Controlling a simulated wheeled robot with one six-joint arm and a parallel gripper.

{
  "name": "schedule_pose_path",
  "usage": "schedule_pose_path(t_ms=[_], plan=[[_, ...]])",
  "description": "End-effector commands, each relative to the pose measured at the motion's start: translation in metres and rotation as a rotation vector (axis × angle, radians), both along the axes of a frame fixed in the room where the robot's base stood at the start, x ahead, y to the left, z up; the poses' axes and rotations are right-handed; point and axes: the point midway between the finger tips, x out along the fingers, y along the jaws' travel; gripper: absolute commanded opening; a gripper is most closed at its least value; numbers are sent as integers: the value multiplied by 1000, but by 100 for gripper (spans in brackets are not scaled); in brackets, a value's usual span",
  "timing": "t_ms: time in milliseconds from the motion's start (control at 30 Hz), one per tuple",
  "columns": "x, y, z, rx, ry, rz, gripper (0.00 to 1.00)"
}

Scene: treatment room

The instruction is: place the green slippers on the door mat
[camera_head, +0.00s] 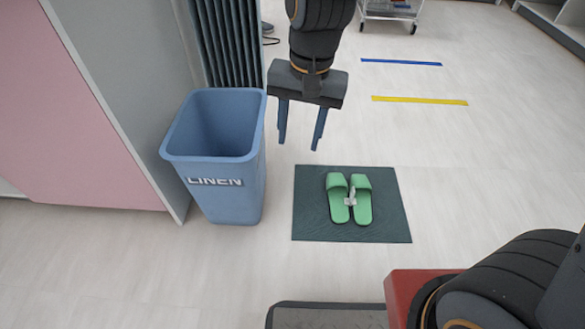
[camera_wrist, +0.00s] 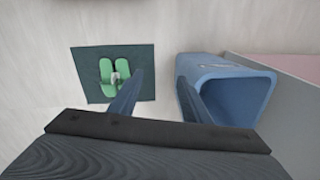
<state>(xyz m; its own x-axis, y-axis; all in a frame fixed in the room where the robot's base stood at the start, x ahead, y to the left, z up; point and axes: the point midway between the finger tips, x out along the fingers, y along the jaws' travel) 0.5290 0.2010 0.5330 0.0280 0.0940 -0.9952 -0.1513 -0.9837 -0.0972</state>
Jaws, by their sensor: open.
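The green slippers (camera_head: 338,199) lie side by side on the dark green door mat (camera_head: 310,225), with a small pale piece between them. In the wrist view the slippers (camera_wrist: 106,72) rest within the edges of the mat (camera_wrist: 143,58). My gripper (camera_head: 299,146) is open and empty, above the floor behind the mat and to the right of the blue bin. It is apart from the slippers. In the wrist view my two blue fingers (camera_wrist: 158,92) are spread, and one finger tip shows close to the mat's edge in the picture.
A blue bin marked LINEN (camera_head: 222,195) stands left of the mat, beside a pink and grey wall panel (camera_head: 90,120). Blue tape (camera_head: 400,62) and yellow tape (camera_head: 420,100) mark the floor. A cart (camera_head: 391,10) stands at the back. The floor right of the mat is clear.

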Motion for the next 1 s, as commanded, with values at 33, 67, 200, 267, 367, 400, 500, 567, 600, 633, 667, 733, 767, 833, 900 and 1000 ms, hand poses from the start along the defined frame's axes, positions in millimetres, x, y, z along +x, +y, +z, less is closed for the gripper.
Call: schedule_pose_path(t_ms=[33, 67, 200, 267, 367, 400, 500, 567, 600, 633, 667, 733, 767, 833, 900, 1000], plan=[[-20, 6, 16, 9, -13, 84, 44], [-32, 8, 22, 13, -16, 134, 44], [-85, 13, 49, 31, -36, 366, 44], [-105, 13, 57, 39, -43, 454, 44], [-132, 11, 66, 50, -53, 575, 44], [-140, 10, 68, 53, -56, 611, 44], [-154, 8, 71, 58, -61, 675, 44], [-158, 7, 72, 60, -63, 696, 44], [-160, 7, 72, 60, -62, 702, 44], [-160, 7, 72, 60, -62, 705, 44], [-160, 7, 72, 60, -62, 706, 44], [-160, 7, 72, 60, -62, 706, 44], [-160, 7, 72, 60, -62, 705, 44], [-160, 7, 72, 60, -62, 705, 44], [-160, 7, 72, 60, -62, 704, 44], [-159, 7, 72, 61, -63, 704, 44]])
